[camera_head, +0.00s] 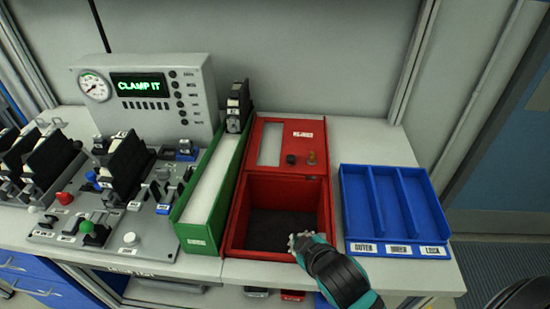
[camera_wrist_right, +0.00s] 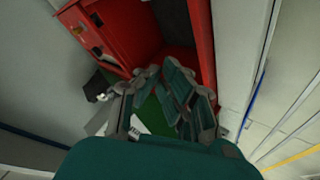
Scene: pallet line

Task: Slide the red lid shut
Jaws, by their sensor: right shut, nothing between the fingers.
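The red box (camera_head: 233,230) stands near the front of the bench, with its front part open and its dark inside showing. The red lid (camera_head: 312,158) lies over the back part, with a label, a pale panel, a dark knob and an orange knob. My right gripper (camera_head: 304,241) is at the front right corner of the opening, apart from the lid. It is shut and empty. In the right wrist view its fingers (camera_wrist_right: 172,98) are beside the red box (camera_wrist_right: 203,45). Whether they touch the box wall is unclear. My left gripper is out of view.
A green bin (camera_head: 195,240) stands close left of the red box. A blue tray with compartments (camera_head: 347,215) lies to the right. A control panel (camera_head: 150,250) with levers and a grey console (camera_head: 190,65) reading "CLAMP IT" fill the left. Bare bench shows behind the tray.

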